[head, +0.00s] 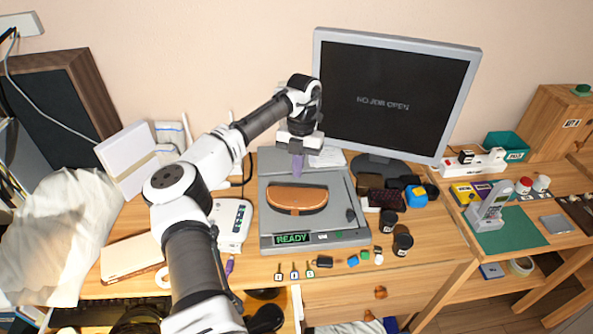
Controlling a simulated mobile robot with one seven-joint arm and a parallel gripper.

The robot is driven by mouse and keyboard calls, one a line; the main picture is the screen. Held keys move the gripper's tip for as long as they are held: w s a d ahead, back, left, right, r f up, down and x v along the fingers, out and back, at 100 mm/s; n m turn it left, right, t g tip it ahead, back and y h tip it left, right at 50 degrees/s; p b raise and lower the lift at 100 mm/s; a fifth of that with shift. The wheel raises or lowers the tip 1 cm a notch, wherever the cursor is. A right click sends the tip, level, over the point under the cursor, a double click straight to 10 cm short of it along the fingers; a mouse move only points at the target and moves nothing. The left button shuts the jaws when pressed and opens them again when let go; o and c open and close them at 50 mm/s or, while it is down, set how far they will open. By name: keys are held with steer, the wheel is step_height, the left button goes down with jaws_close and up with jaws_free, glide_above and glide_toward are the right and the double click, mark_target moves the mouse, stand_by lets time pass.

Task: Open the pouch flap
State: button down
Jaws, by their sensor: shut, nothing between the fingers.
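The pouch (297,200) is brown leather with a curved dark lower edge and lies on a grey flat device. Its flap (297,195) looks folded down over the front, though the picture is too small to be sure. The grey device (330,239) has a small screen reading READY at its front edge. My gripper (298,172) reaches in from above and points down just over the pouch's back edge. Its purple-tinted fingers are together and hold nothing. I cannot tell whether the tips touch the pouch.
A monitor (395,95) reading NO JOB OPEN stands behind and right. Black cups (402,244) and small coloured items crowd the device's right side. A white box with buttons (231,224) stands at its left. Small keys (294,271) lie in front. A green mat (507,232) is far right.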

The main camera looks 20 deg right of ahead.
steer(key=shift+w+d+r, duration=0.25)
steer(key=shift+w+d, duration=0.25)
steer(key=shift+w, duration=0.05)
steer(key=shift+w+d+r, duration=0.1)
steer(key=shift+w+d, duration=0.8)
steer(key=shift+w, duration=0.2)
steer(key=c, duration=2.1)
jaws_free()
steer(key=shift+c, duration=0.2)
steer(key=o, duration=0.5)
steer(key=shift+c, duration=0.2)
